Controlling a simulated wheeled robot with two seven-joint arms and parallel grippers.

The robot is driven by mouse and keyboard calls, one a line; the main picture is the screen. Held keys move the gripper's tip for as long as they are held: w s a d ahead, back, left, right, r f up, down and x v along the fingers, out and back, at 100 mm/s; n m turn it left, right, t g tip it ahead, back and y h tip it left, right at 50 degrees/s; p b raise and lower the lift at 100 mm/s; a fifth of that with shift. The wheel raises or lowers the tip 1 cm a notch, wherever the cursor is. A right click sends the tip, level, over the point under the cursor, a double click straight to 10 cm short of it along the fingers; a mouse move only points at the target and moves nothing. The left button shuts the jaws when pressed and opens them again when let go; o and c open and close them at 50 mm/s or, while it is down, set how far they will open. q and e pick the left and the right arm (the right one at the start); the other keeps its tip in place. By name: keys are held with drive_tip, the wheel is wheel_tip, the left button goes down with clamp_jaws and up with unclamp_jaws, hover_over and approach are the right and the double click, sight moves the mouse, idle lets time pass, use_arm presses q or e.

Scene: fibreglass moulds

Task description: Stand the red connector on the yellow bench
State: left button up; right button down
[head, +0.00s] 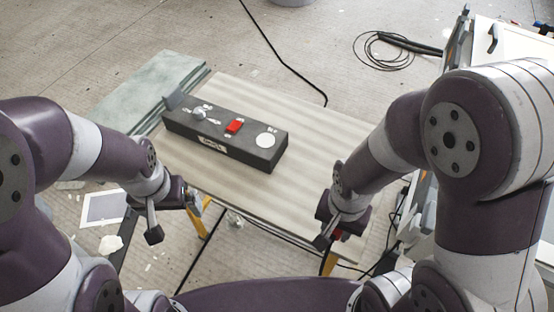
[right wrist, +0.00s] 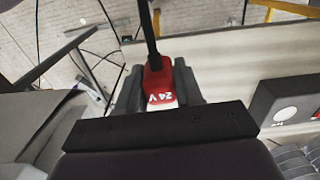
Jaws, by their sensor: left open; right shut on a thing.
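The red connector (right wrist: 158,84), marked "24 V" and with a black cable running from it, is held between the fingers of my right gripper (right wrist: 160,92). In the head view only a little of its red (head: 337,233) shows under my right gripper (head: 331,236), at the near right edge of the bench. The yellow bench has a pale board top (head: 305,125) and yellow legs (head: 203,215). Whether the connector touches the bench, I cannot tell. My left gripper (head: 173,214) is open and empty off the bench's near left side.
A dark control box (head: 190,128) with a red switch (head: 235,126) and a white disc lies across the bench's left and middle. The top right of the bench is clear. A grey-green slab (head: 150,85) stands behind left. Cables (head: 385,50) lie on the floor.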

drive_tip(key=shift+s+f, duration=0.25)
drive_tip(key=shift+s, duration=0.25)
drive_tip(key=shift+w+a, duration=0.1)
drive_tip(key=w+d+f, duration=0.1)
drive_tip(key=w+f, duration=0.1)
drive_tip(key=w, duration=0.1)
drive_tip(key=w+d+f+b, duration=0.1)
drive_tip(key=w+d+f, duration=0.1)
drive_tip(key=w, duration=0.2)
drive_tip(key=w+d+f+b, duration=0.1)
drive_tip(key=w+d+f, duration=0.1)
drive_tip(key=w+f, duration=0.1)
drive_tip(key=shift+w+d, duration=0.15)
wheel_tip(320, 180, down, 4)
drive_tip(key=shift+b, duration=0.4)
use_arm(q)
drive_tip(key=f, duration=0.3)
drive_tip(key=shift+w+a+f, duration=0.1)
drive_tip(key=shift+w+f, duration=0.15)
